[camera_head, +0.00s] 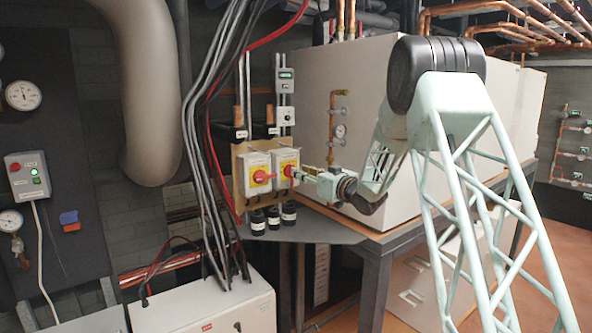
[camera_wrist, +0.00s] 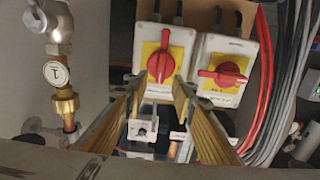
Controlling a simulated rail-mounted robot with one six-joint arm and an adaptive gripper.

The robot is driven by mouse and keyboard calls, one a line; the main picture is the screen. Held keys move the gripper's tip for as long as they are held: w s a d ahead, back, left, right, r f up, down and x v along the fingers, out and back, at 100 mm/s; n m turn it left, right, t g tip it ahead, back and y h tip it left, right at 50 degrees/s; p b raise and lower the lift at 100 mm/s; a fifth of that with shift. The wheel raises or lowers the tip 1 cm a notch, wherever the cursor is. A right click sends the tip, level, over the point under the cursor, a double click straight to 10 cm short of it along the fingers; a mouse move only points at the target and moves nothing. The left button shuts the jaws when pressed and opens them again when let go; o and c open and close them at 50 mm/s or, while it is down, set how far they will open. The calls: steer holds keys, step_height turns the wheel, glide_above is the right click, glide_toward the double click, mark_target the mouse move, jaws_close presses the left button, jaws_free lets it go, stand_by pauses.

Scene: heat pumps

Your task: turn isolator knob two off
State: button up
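Two isolator boxes with red knobs on yellow plates are mounted side by side on a wooden board. In the head view, one knob (camera_head: 262,177) is on the left and the other (camera_head: 289,170) on the right. The wrist view shows them in reversed order: the knob nearest my gripper (camera_wrist: 160,64) has its handle upright, and the farther knob (camera_wrist: 223,75) lies nearly sideways. My gripper (camera_head: 308,172) is open, its fingers (camera_wrist: 157,84) pointing at the nearer knob, one to each side. Contact cannot be told. The box labels are too small to read.
A copper pipe with a gauge (camera_head: 339,131) rises beside the boxes, close to my gripper. Grey cables (camera_head: 203,130) and a red cable hang to the left. A large white unit (camera_head: 365,85) stands behind my arm.

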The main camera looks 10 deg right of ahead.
mark_target(291, 176)
steer(key=shift+p+x, duration=0.3)
steer(key=shift+x, duration=1.7)
steer(key=shift+c, duration=0.5)
jaws_close()
